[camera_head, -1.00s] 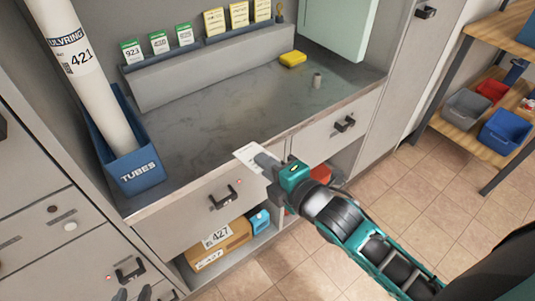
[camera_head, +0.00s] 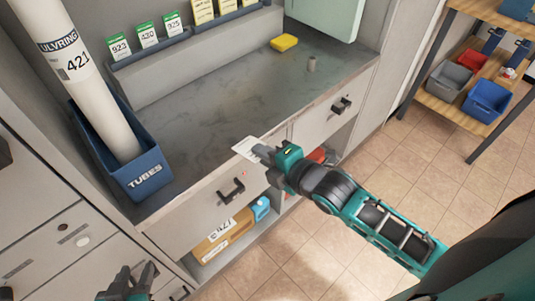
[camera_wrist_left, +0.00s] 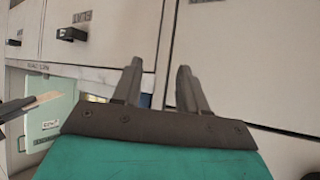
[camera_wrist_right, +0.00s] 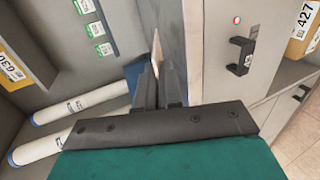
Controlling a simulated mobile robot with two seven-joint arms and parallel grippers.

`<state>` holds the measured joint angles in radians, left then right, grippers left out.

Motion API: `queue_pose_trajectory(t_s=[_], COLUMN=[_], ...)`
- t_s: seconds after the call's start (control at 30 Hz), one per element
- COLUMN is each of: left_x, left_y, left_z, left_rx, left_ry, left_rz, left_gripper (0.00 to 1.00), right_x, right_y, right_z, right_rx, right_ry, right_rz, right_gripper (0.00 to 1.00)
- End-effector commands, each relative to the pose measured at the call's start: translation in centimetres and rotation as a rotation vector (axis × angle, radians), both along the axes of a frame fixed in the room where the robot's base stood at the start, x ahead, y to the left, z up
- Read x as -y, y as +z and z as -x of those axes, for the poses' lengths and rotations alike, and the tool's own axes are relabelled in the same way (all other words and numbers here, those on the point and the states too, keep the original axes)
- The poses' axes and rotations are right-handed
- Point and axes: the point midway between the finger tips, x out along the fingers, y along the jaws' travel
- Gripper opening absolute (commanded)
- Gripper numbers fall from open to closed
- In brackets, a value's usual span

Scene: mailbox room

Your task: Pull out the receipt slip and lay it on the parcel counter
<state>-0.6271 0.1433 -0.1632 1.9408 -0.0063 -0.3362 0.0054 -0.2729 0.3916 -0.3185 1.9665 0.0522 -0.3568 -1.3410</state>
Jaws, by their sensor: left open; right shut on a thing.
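The white receipt slip (camera_head: 247,148) is held at the tips of my right gripper (camera_head: 264,158), above the front edge of the parcel counter (camera_head: 235,105). In the right wrist view the slip (camera_wrist_right: 156,50) shows nearly edge-on between the shut fingers (camera_wrist_right: 158,80). I cannot tell whether it touches the counter. The grey counter top is mostly bare. My left gripper (camera_head: 139,276) is low at the left in the head view, near the cabinet fronts. In the left wrist view its fingers (camera_wrist_left: 157,82) are apart with nothing between them.
A blue TUBES bin (camera_head: 146,175) with a tall white tube (camera_head: 85,75) stands at the counter's left end. Drawer handles (camera_head: 231,192) stick out below the edge.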

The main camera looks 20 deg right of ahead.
Motion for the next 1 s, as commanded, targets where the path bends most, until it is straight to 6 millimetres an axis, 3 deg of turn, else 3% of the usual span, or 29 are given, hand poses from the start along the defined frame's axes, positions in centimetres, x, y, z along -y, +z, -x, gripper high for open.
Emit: queue_pose_trajectory(t_s=[0.1, 0.67, 1.0], left_x=[0.0, 0.0, 0.0], left_y=[-0.1, -4.6, -5.7], left_z=[0.0, -0.1, -0.2], left_rx=[0.000, 0.002, 0.002], left_ry=[0.000, 0.000, 0.001], left_rz=[0.000, 0.000, 0.000], left_gripper=[0.43, 0.43, 0.43], right_x=[-0.5, -2.3, -3.2], right_y=[-0.3, -2.3, -3.7], right_z=[-1.2, -6.2, -8.8], right_rx=[0.002, 0.003, 0.002], right_ry=[0.001, 0.001, 0.001], right_rz=[0.000, -0.001, 0.000], right_gripper=[0.00, 0.00, 0.00])
